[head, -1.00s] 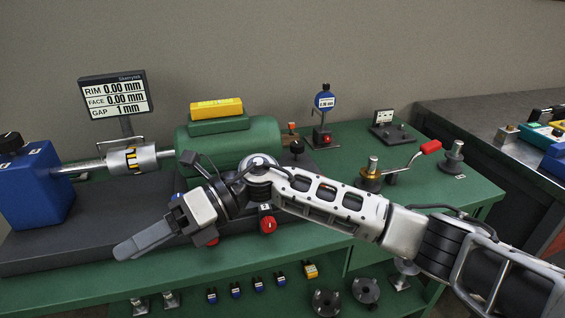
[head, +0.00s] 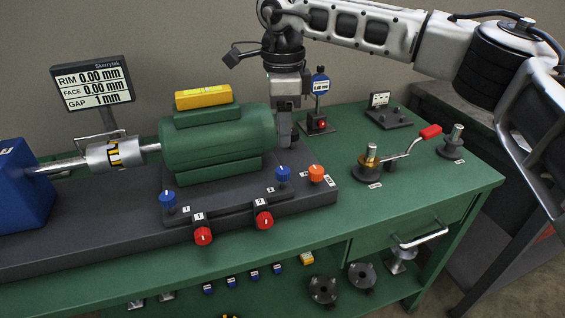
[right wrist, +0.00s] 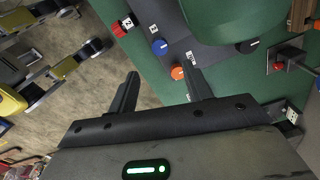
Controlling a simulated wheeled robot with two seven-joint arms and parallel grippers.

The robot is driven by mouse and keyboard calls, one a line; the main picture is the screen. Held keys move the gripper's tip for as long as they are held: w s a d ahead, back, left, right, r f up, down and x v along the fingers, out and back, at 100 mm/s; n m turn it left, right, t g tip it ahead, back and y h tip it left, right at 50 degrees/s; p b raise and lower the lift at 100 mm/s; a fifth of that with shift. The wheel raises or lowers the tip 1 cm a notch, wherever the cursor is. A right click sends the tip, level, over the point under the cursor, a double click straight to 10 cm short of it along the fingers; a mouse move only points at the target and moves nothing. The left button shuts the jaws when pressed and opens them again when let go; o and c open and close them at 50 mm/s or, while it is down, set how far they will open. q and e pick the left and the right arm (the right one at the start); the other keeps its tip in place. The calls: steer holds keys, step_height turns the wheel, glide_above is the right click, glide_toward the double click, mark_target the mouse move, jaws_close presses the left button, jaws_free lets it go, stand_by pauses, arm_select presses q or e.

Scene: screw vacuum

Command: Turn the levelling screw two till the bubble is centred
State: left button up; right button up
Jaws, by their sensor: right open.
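The green motor (head: 222,140) sits on the dark base, with a yellow level-like block (head: 203,96) on top; no bubble can be made out. Along the base front are two red knobs, one by label 1 (head: 203,236) and one by label 2 (head: 264,220). Two blue knobs (head: 167,198) (head: 283,174) and an orange knob (head: 316,173) stand on the base. The red knob by label 2 also shows in the right wrist view (right wrist: 118,30). My right gripper (head: 285,132) points down beside the motor's right end; its open, empty fingers (right wrist: 160,76) are apart from the knobs. My left gripper is out of view.
A display (head: 92,84) reads rim 0.00, face 0.00, gap 1 mm.

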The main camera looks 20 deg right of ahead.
mark_target(283, 170)
step_height(283, 170, down, 10)
steer(key=shift+r+p, duration=0.25)
steer(key=shift+p, duration=0.05)
steer(key=c, duration=1)
